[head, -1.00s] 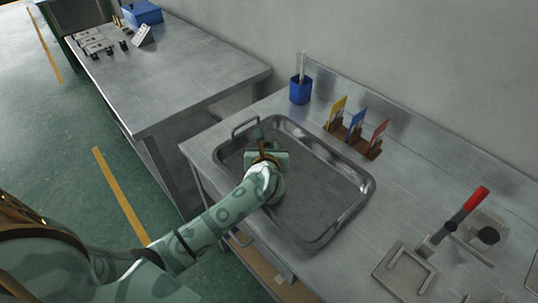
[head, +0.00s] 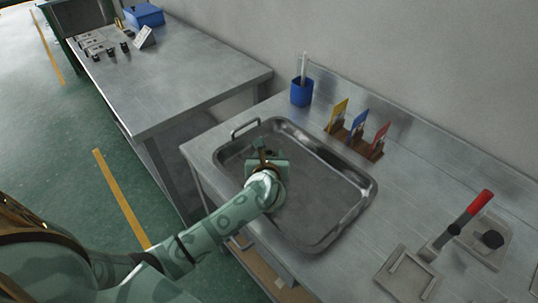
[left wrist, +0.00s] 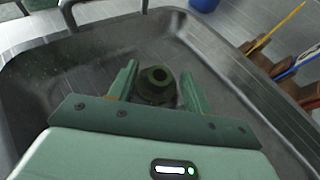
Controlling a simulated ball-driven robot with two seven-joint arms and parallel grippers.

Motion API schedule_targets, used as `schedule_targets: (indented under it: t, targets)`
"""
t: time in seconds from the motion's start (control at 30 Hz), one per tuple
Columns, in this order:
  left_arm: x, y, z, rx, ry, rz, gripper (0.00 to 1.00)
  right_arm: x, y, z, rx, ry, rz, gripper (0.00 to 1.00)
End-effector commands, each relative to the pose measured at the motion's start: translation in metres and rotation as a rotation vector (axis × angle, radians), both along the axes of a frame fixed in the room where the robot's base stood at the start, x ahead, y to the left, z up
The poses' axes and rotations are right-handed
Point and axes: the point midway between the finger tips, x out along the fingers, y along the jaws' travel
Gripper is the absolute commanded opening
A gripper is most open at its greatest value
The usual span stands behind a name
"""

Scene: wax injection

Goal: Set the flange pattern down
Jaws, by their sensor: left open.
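The flange pattern (left wrist: 157,85), a dark green round piece with a hole in its top, is in the metal tray (left wrist: 222,72) in the left wrist view. It looks upright on the tray floor. My left gripper (left wrist: 159,72) is open, with one finger on each side of the pattern and small gaps showing. In the head view my left gripper (head: 262,152) is low over the left part of the tray (head: 345,212) and mostly hides the pattern. My right gripper is not in view.
A blue cup (head: 301,92) and a wooden rack (head: 357,141) with coloured cards stand behind the tray. A red-handled press (head: 466,218) stands at right. The tray's right part is clear. A second bench (head: 185,75) is at upper left.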

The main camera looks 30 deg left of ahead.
Motion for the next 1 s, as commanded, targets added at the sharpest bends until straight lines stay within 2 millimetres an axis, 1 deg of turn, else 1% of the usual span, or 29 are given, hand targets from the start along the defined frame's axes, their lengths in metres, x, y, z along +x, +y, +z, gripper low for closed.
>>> schedule_targets:
  t: [0.17,0.3,0.4,0.5,0.67,1.0]
  targets:
    - [-0.030,-0.015,0.016,-0.004,-0.001,-0.002,0.49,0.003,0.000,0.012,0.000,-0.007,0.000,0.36]
    - [-0.058,-0.029,0.029,-0.004,0.000,-0.001,0.49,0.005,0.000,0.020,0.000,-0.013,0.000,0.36]
    - [-0.076,-0.037,0.036,-0.004,0.000,-0.001,0.49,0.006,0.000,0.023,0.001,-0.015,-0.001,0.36]
    - [-0.089,-0.043,0.041,-0.003,0.002,0.000,0.49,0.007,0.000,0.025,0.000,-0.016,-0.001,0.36]
    - [-0.098,-0.048,0.045,0.000,0.001,0.000,0.49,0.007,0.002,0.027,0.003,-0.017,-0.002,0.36]
    - [-0.099,-0.048,0.045,-0.001,0.000,0.000,0.49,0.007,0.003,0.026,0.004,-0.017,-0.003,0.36]
